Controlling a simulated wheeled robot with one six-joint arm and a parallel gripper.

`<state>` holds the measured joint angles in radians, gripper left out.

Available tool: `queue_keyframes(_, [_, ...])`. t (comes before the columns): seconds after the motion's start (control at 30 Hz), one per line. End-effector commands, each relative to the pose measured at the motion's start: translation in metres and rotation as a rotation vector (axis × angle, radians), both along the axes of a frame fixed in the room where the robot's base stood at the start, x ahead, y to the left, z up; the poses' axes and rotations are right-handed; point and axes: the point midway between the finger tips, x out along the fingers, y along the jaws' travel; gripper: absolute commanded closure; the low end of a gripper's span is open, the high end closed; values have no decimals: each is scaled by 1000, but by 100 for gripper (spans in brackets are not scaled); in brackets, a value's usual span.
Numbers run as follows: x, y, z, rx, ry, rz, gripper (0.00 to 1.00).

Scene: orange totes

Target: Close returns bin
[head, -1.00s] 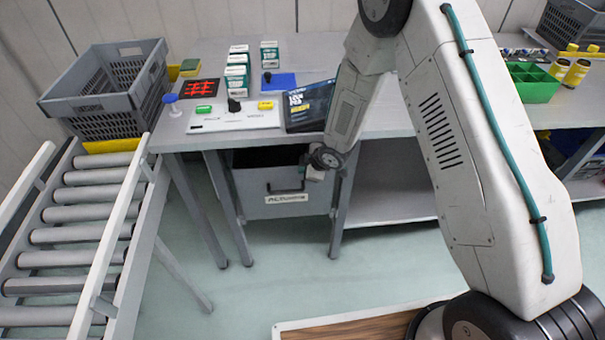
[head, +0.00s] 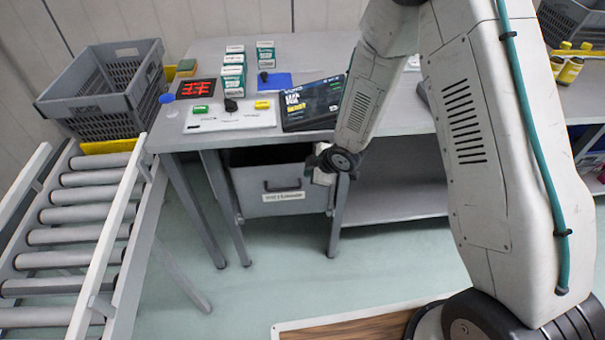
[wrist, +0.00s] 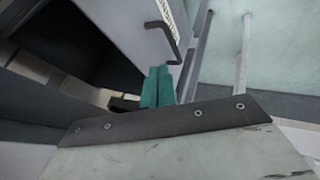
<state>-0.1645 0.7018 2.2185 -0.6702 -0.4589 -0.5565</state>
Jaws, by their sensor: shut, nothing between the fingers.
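The returns bin is a grey drawer-like bin (head: 255,200) under the workbench, with a dark handle (head: 283,187) and a white label on its front. A dark gap shows above its front, so it stands at least partly open. In the wrist view the bin front (wrist: 125,18) is at the top with its bent handle (wrist: 164,38), and a dark opening lies to the left. My gripper (wrist: 157,87) is shut and empty, its teal fingers just below the handle in that view; I cannot tell if they touch it. In the head view its fingers are hardly visible, right of the handle.
The workbench (head: 205,60) above holds small boxes, a control panel (head: 230,118) and a tablet (head: 312,103). Bench legs flank the bin. A roller conveyor (head: 80,225) and a grey crate (head: 105,95) stand left. Floor before the bin is clear.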

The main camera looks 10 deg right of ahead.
Motion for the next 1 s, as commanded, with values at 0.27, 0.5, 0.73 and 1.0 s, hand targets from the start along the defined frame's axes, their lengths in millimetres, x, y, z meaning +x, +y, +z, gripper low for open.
queue_keyframes(0.27, [-18, -14, 31, 0, -1, 1, 100])
queue_keyframes(0.5, [-43, -15, -13, -10, 87, 6, 100])
queue_keyframes(0.73, [-68, 20, -95, 107, 9, 155, 100])
queue_keyframes(1.0, [-70, 56, -114, 172, -589, 402, 100])
